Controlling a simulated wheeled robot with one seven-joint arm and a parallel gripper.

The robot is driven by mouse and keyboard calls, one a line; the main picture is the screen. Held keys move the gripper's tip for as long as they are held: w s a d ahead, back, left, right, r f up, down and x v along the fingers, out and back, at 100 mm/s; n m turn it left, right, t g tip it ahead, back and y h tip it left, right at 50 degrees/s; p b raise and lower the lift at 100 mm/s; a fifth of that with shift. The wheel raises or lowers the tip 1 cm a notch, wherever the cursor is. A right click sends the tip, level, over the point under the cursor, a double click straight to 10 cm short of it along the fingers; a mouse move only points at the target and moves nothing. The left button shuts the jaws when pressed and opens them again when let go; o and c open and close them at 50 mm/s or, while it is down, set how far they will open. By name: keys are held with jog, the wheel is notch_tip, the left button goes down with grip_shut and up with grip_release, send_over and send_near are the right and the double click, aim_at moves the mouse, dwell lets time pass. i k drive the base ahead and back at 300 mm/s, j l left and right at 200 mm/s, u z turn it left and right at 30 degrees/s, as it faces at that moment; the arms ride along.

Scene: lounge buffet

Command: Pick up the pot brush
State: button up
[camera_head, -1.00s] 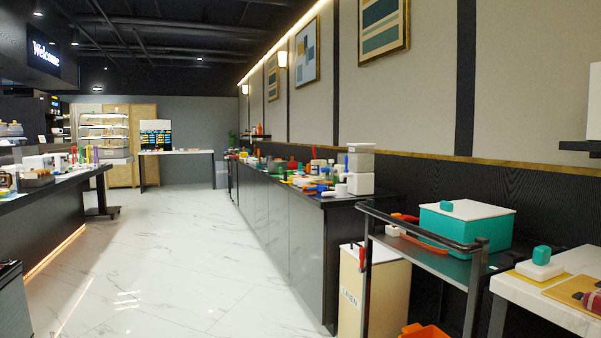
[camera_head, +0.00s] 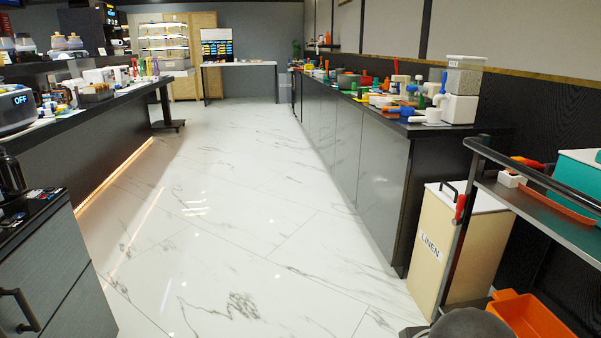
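I cannot pick out the pot brush for certain. Many small items crowd the long dark counter on the right (camera_head: 385,160), among them blue, green, orange and white handled things too small to tell apart. A white pitcher-like object (camera_head: 430,116) stands near its front end, by a clear container (camera_head: 464,77) on a white block (camera_head: 459,108). My gripper is not in view.
A cream LINEN bin (camera_head: 440,258) stands by a dark-railed cart (camera_head: 560,218) at right, with an orange tub (camera_head: 530,318) low down. A dark counter (camera_head: 110,125) and cabinet (camera_head: 55,275) line the left. The marble floor (camera_head: 225,225) between is clear.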

aim_at(374, 88)
jog(key=i, duration=2.35)
jog(key=i+j+z, duration=0.25)
jog(key=i, duration=0.3)
jog(key=i+j+z, duration=0.25)
jog(key=i, duration=0.3)
jog(key=i+j+z, duration=0.25)
jog(key=i, duration=0.25)
jog(key=i+j+z, duration=0.1)
jog(key=z, duration=0.4)
jog(key=j+z, duration=0.2)
jog(key=z, duration=0.3)
jog(key=i+j+z, duration=0.1)
jog(key=j+z, duration=0.4)
jog(key=j, duration=0.6)
jog(key=j+z, duration=0.45)
jog(key=j, duration=0.7)
